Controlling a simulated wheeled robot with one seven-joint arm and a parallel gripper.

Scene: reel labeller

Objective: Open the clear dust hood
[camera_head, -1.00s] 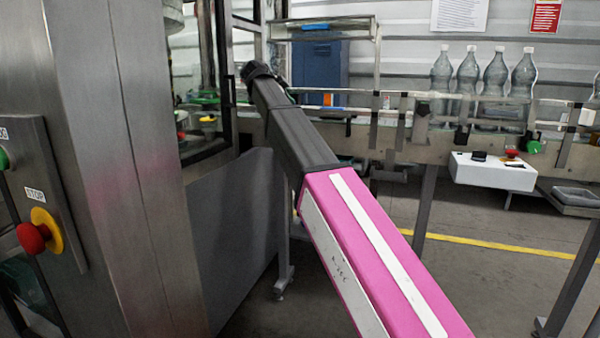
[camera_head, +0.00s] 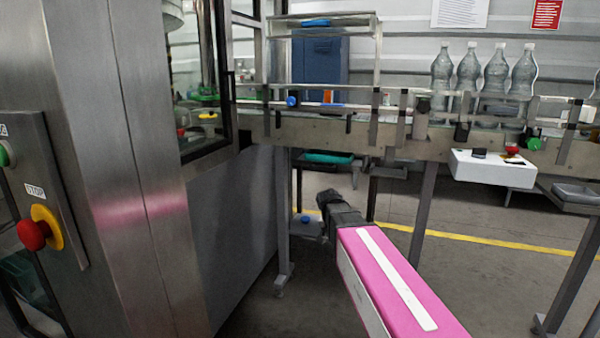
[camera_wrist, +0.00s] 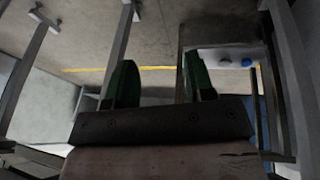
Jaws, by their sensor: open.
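What looks like the clear dust hood (camera_head: 376,62) is a see-through box with metal-edged frame, standing over the conveyor at the upper middle of the head view. I cannot tell whether it is fully shut. My pink arm reaches in from the lower right, and its dark wrist end is below the conveyor, well under and apart from the hood. In the wrist view my gripper (camera_wrist: 160,78) has its two dark green fingers apart, with only floor between them. The hood is not clearly seen in the wrist view.
The conveyor (camera_head: 270,128) runs across the middle, with clear bottles (camera_head: 468,70) at right. A white control box (camera_head: 490,168) hangs off its front. A steel cabinet with a red stop button (camera_head: 34,235) fills the left.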

